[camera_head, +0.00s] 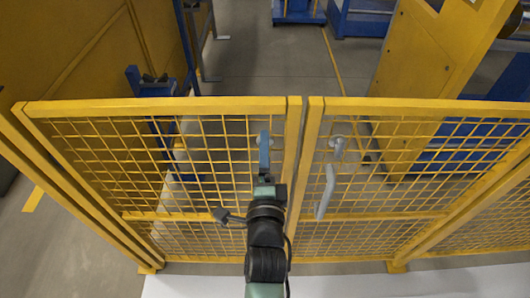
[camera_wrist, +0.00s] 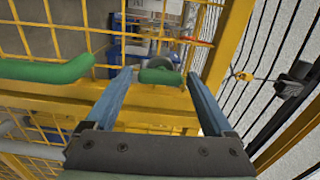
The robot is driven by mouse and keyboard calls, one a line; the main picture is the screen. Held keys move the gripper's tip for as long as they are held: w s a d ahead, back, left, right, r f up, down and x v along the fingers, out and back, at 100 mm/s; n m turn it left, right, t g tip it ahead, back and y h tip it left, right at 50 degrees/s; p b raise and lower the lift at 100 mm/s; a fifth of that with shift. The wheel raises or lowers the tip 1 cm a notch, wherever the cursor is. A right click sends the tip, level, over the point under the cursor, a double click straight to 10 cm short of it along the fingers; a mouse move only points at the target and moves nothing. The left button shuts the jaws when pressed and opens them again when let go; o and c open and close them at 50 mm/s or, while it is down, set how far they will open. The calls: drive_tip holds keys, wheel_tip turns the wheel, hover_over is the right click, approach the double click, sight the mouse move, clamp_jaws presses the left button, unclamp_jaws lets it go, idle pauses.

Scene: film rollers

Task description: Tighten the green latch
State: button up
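The green latch (camera_wrist: 160,76) shows in the wrist view as a short rounded bar on the yellow gate frame. It lies between the tips of my gripper's two blue fingers, with a small gap on each side. My gripper (camera_wrist: 158,78) is open and holds nothing. In the head view my gripper (camera_head: 264,152) is in front of the left gate door, close to its inner post. My gripper and arm hide the latch in that view. A longer green handle (camera_wrist: 45,70) shows to the left of the fingers in the wrist view.
The left (camera_head: 90,160) and right (camera_head: 410,170) yellow mesh gate doors meet beside my arm. The right door bears a grey handle (camera_head: 326,190) and a small grey latch (camera_head: 338,147). Blue and yellow machinery stands behind. A cable with a dark box (camera_wrist: 292,82) is at the right.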

drive_tip(key=shift+o, duration=0.4)
drive_tip(key=shift+s+f, duration=0.1)
drive_tip(key=shift+s, duration=0.1)
drive_tip(key=s+b, duration=0.4)
drive_tip(key=s, duration=0.8)
drive_tip(key=shift+s, duration=0.3)
